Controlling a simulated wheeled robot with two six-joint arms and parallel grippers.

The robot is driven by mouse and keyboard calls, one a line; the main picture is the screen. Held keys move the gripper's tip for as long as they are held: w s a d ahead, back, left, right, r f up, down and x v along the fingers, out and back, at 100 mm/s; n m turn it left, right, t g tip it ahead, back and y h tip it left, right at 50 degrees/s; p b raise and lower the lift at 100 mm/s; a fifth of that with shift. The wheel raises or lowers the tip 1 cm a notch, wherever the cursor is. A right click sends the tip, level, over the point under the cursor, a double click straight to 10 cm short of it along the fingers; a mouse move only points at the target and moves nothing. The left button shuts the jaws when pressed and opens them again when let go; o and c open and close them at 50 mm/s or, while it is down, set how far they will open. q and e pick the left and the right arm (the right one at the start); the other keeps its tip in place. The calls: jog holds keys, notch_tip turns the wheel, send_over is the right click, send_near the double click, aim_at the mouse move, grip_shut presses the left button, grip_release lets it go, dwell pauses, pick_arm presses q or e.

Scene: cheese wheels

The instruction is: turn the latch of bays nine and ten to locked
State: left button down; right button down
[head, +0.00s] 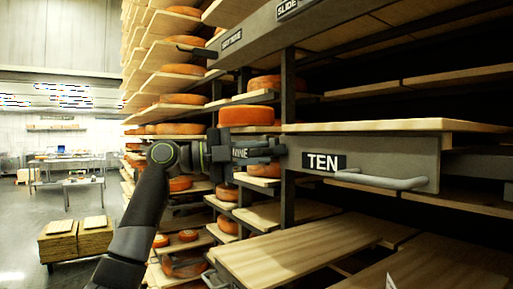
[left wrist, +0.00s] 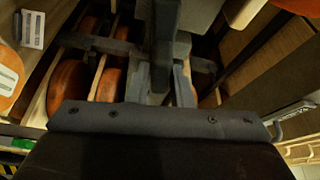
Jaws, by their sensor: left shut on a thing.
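My left gripper (head: 262,150) reaches in from the left to the rack post between the NINE plate (head: 240,153) and the TEN plate (head: 324,162). It is shut on a dark grey piece at the post, which looks like the latch. The fingers cover most of it, so its turn position cannot be read. In the left wrist view my left gripper (left wrist: 165,85) is shut in front of a dark bar (left wrist: 98,42) that runs crosswise. The TEN drawer front (head: 390,160) has a grey bar handle (head: 382,180). My right gripper is not in view.
Wooden shelves with orange cheese wheels (head: 246,116) stand behind and left of the post. A wide board (head: 290,250) juts out below. Above is a grey beam with a SLIDE plate (head: 287,8).

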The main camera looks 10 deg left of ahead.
pick_arm(q)
jog(key=shift+f+m+y+p, duration=0.1)
jog(key=shift+m+y+p, duration=0.3)
jog(key=shift+m, duration=0.5)
jog(key=c, duration=1.4)
grip_release()
jog(key=shift+o, duration=0.2)
jog(key=b+v, duration=0.6)
jog(key=v, duration=1.1)
jog(key=shift+a, duration=0.3)
